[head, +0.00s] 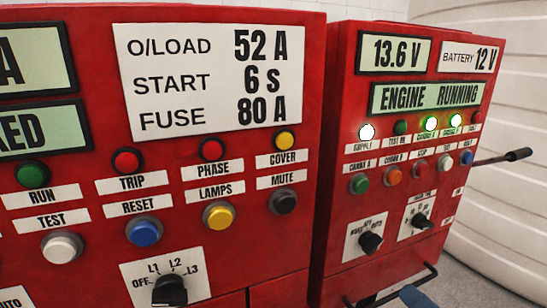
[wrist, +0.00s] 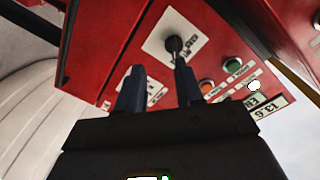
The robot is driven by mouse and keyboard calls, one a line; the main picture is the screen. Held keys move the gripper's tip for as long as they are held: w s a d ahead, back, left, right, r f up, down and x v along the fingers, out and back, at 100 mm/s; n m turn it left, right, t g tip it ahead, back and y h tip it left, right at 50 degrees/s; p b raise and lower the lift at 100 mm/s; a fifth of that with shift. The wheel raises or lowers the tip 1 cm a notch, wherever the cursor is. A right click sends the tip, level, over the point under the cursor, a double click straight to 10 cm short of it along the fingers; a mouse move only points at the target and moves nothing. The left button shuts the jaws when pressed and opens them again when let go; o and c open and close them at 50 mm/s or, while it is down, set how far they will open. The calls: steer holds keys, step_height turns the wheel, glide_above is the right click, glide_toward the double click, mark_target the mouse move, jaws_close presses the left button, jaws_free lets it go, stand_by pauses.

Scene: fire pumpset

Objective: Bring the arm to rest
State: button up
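My gripper (wrist: 160,70) shows in the wrist view with two blue fingers spread apart, and nothing is held between them. The fingers point at the red panel face. A black selector knob (wrist: 174,43) on a white plate lies just beyond the right fingertip; whether they touch I cannot tell. In the head view a blue piece (head: 418,297) shows at the bottom edge below the right cabinet (head: 335,180), probably one of my fingers. The rest of my arm is hidden there.
The left red cabinet (head: 90,255) stands close, with buttons and a selector (head: 170,290). The right cabinet carries two selectors (head: 371,243) (head: 421,221), a black handle (head: 400,287) low on its front and a lever (head: 505,157) jutting right. A pale ribbed wall (head: 500,90) stands behind.

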steer(key=s+f+g+h, duration=0.1)
steer(key=s+f+h, duration=0.1)
steer(key=s+f, duration=0.35)
steer(key=s+f+g+h, duration=0.1)
steer(key=s+f+h, duration=0.15)
steer(key=s, duration=0.65)
steer(key=s+a+r+n, duration=0.1)
steer(key=s+r+n, duration=0.1)
steer(key=s, duration=0.6)
steer(key=s+a+r+n, duration=0.1)
steer(key=s+n, duration=0.3)
steer(key=s, duration=0.4)
steer(key=shift+s+a+r, duration=0.15)
steer(key=shift+a+r, duration=0.2)
steer(key=shift+a, duration=0.1)
